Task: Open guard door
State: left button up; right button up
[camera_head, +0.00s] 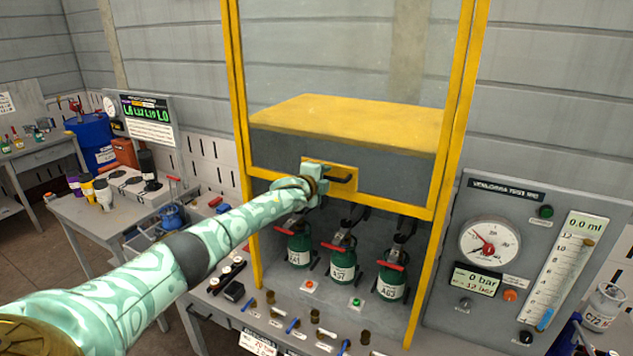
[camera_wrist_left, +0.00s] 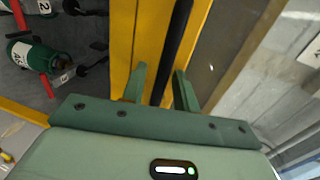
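The guard door has a yellow frame (camera_head: 400,205) with a clear panel, in the middle of the head view. A black bar handle (camera_head: 342,179) sits on a yellow plate at its lower crossbar. The handle also shows in the left wrist view (camera_wrist_left: 178,40). My left gripper (camera_head: 318,172) is at the handle. In the left wrist view its two fingers (camera_wrist_left: 160,72) stand on either side of the black bar. A gap shows between the left-hand finger and the bar, so it is open around the handle. My right gripper is out of view.
Several green cylinders (camera_head: 343,262) with red levers stand below the crossbar. A gauge panel (camera_head: 470,290) is at the right. A side table (camera_head: 100,222) with cups and a screen (camera_head: 150,115) is at the left. Small knobs and valves line the bench front.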

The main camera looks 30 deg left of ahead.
pick_arm(q)
jog(key=b+v, duration=0.2)
jog(key=v, duration=1.4)
jog(key=shift+s, duration=0.15)
